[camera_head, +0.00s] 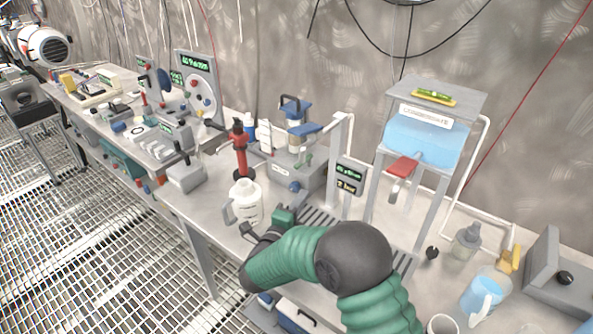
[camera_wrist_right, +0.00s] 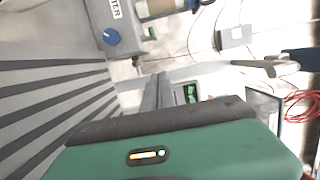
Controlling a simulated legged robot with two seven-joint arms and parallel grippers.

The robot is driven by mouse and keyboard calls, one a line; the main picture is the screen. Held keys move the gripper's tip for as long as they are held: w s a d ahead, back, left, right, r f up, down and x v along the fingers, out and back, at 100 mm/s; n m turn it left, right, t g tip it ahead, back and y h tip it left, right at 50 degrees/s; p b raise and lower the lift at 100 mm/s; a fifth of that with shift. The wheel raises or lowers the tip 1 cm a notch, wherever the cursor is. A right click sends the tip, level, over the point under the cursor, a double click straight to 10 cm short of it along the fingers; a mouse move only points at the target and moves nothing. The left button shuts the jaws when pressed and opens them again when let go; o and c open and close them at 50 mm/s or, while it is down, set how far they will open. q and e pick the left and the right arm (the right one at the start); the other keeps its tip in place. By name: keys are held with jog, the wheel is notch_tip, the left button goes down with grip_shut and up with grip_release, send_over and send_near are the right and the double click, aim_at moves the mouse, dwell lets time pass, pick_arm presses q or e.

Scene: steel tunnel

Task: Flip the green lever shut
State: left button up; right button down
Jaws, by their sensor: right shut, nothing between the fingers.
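A small green handle, which looks like the green lever (camera_head: 307,158), is on the front of the grey filter box (camera_head: 292,178), below an amber cylinder. It is too small to tell its exact position. My right gripper (camera_head: 291,212) is in front of the box, lower and nearer to me, apart from the lever. In the right wrist view its dark fingers (camera_wrist_right: 156,90) are together and empty. The box's blue knob (camera_wrist_right: 111,37) shows beyond them. My left gripper is not in view.
A slotted grate (camera_head: 318,217) lies by the gripper. A frame with a blue tank (camera_head: 425,140) and red lever (camera_head: 403,167) stands to the right.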

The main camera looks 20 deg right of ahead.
jog(key=w+d, duration=0.1)
jog(key=w, duration=0.2)
jog(key=w+d, duration=0.1)
jog(key=w, duration=0.3)
jog(key=w+d, duration=0.1)
jog(key=w, duration=0.3)
jog(key=shift+w+d+f, duration=0.25)
jog(key=shift+d, duration=0.1)
jog(key=shift+d, duration=0.1)
